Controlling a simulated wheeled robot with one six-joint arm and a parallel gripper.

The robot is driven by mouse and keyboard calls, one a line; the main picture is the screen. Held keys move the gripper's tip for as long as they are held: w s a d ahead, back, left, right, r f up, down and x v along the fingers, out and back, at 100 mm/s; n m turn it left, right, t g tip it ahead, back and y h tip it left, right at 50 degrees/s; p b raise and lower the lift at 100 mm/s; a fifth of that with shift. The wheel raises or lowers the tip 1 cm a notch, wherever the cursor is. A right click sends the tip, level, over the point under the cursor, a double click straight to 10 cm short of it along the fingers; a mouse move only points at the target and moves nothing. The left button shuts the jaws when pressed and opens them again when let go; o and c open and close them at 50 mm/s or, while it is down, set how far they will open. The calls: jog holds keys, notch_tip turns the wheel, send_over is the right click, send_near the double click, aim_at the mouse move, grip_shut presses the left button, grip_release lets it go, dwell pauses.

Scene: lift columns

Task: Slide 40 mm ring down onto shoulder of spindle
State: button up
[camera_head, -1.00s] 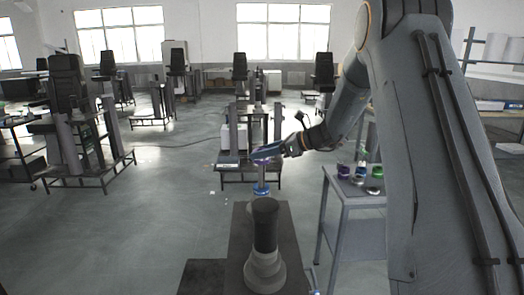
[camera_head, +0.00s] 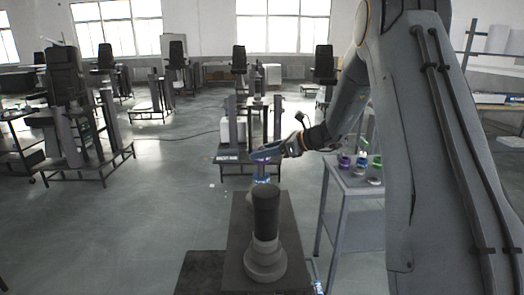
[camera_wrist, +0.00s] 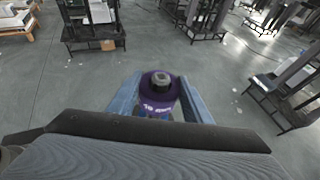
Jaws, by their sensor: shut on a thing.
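My gripper (camera_head: 262,157) is shut on a purple ring (camera_wrist: 160,93), which sits between its two blue fingers in the wrist view. White lettering on the ring's side is too blurred to read surely. A dark round piece with a grey top (camera_wrist: 160,79) shows in the middle of the ring; I take it for the spindle's upper end, with the ring around it. In the head view the blue and silver spindle (camera_head: 262,175) stands directly below the gripper. Its shoulder is hidden, and I cannot tell how far the ring is from it.
A dark column on a grey round base (camera_head: 265,262) stands in front of the spindle. A grey side table (camera_head: 352,187) at the right holds a purple piece (camera_head: 344,161), a green piece (camera_head: 377,161) and other small parts. Open floor lies to the left.

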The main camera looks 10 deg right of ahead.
aim_at(263, 164)
jog(key=shift+f+b, duration=1.4)
jog(key=shift+f, duration=1.1)
jog(key=o, duration=1.3)
jog(key=shift+f, duration=0.1)
jog(key=shift+b+v, duration=1.05)
jog(key=shift+v, duration=2.85)
